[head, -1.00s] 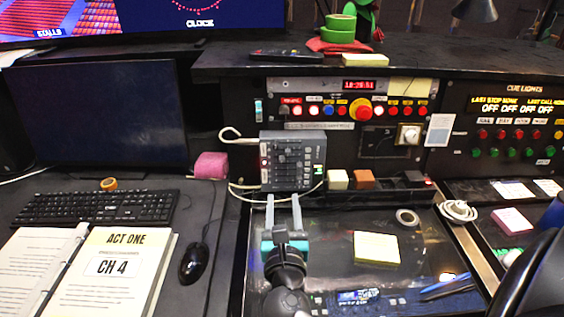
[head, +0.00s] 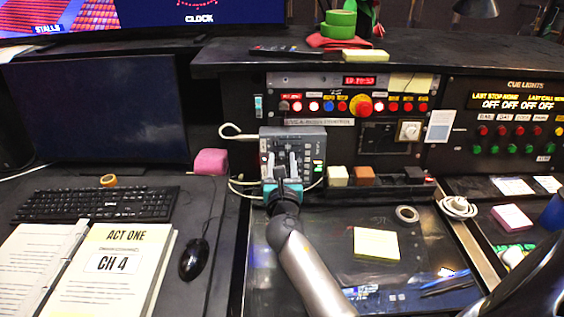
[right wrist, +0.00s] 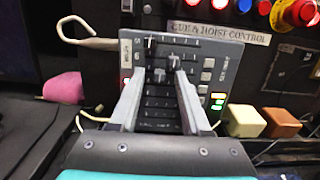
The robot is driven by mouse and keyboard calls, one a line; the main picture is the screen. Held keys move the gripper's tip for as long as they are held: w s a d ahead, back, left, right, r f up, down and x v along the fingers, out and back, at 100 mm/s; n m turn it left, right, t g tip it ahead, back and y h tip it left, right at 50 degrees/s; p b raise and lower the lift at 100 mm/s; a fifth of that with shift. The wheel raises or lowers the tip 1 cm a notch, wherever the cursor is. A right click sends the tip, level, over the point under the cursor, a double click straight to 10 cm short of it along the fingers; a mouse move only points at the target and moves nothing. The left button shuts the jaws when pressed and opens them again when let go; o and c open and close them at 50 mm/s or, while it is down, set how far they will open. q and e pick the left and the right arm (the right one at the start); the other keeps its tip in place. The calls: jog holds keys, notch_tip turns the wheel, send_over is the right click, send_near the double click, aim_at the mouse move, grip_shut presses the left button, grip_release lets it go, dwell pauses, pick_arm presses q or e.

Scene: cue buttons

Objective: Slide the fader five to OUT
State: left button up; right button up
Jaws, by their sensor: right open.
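The grey fader box (head: 312,143) stands against the dark console in the head view, and also shows in the right wrist view (right wrist: 205,58). It has several sideways slots with small caps. The slot marked 5 seems to be the upper one, with a dark cap (right wrist: 151,43) toward its left end. Another cap (right wrist: 173,62) sits lower and further right. My right gripper (head: 282,167) is open and pointed at the box face. Its fingers (right wrist: 160,82) are spread over the lower slots, below the cap of slot 5; contact cannot be told. The OUT mark is not readable. My left gripper is not in view.
A red emergency button (head: 360,107) and small lit buttons sit above right of the box. A yellow pad (head: 376,243) lies on the desk.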

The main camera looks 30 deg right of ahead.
grip_shut()
dwell(0.3)
dwell(1.1)
